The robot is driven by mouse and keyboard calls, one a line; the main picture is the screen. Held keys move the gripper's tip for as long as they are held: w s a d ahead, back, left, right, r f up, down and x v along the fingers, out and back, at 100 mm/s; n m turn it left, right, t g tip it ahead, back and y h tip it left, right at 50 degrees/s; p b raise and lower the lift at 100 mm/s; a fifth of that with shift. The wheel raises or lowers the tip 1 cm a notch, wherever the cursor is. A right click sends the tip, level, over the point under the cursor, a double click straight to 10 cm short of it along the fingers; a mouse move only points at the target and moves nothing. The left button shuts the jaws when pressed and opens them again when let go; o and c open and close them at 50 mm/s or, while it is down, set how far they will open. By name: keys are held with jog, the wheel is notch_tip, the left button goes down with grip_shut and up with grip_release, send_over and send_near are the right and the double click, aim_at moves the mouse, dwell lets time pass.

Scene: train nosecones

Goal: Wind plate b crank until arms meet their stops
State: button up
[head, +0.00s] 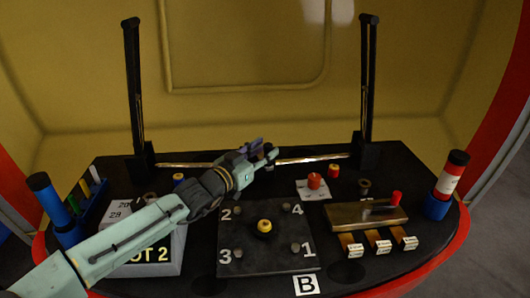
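A dark square plate (240,262) marked 1, 2, 3 and 4 lies on the table, with a white B label (306,285) at its front right corner. A yellow-topped knob (264,225) stands at its middle, and bolt heads sit near its numbers. I cannot make out a crank handle on it. My gripper (264,155) is behind the plate, between two thin brass-coloured rods, left (185,164) and right (312,160). A small grey knob (270,152) is at its fingertips. Whether the fingers are closed on it is unclear.
Tall black posts stand at the back left (135,85) and back right (368,80). A brass block with a red-handled lever (370,212) is at right. My arm crosses the left side.

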jog(key=shift+o, duration=0.5)
jog(key=shift+d+f, duration=0.1)
jog(key=v, duration=1.2)
